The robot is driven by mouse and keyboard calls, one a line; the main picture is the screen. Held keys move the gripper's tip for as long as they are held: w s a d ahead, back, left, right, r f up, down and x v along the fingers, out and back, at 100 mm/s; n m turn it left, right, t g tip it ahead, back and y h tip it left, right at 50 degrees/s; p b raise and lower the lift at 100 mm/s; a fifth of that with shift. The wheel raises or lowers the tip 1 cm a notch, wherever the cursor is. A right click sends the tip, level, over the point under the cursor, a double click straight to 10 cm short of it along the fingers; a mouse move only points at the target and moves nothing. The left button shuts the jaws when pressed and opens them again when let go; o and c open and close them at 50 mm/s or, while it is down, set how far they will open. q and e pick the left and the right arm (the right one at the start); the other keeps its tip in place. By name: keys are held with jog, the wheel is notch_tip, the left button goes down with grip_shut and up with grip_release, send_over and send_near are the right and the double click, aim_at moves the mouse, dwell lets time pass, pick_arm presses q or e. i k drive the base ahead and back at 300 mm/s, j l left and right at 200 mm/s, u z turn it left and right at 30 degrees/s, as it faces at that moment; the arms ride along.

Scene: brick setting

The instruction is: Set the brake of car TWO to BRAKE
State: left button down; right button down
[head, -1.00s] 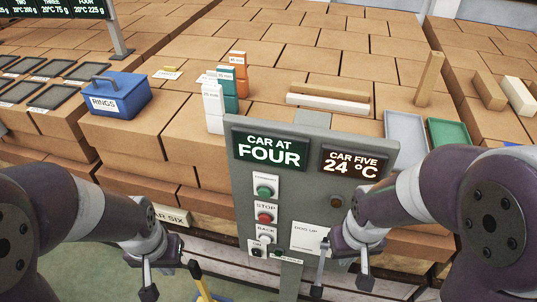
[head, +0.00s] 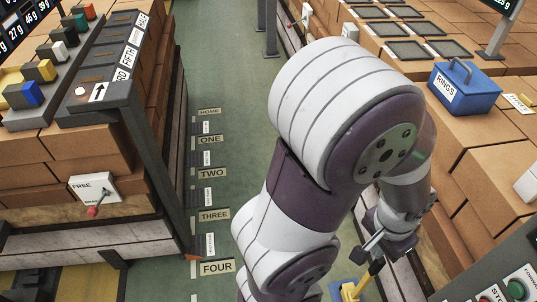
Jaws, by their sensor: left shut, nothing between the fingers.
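No car number shows on this box. A second red-knobbed lever (head: 292,25) is at the top, small. My left gripper (head: 368,260) is shut and empty at lower right, far from both levers. My right gripper is out of view.
A green floor lane has signs HOME, ONE, TWO (head: 212,174), THREE and FOUR (head: 217,268). A yellow post (head: 352,290) stands below my left gripper. A blue RINGS box (head: 463,88) is on the right stack. A grey button panel (head: 508,262) is at lower right.

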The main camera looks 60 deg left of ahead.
aim_at(92, 211)
jog(key=u, duration=3.75)
jog(key=i+j+z, duration=0.1)
jog(key=i, duration=0.5)
jog(key=i+j+z, duration=0.1)
jog(key=i, duration=0.5)
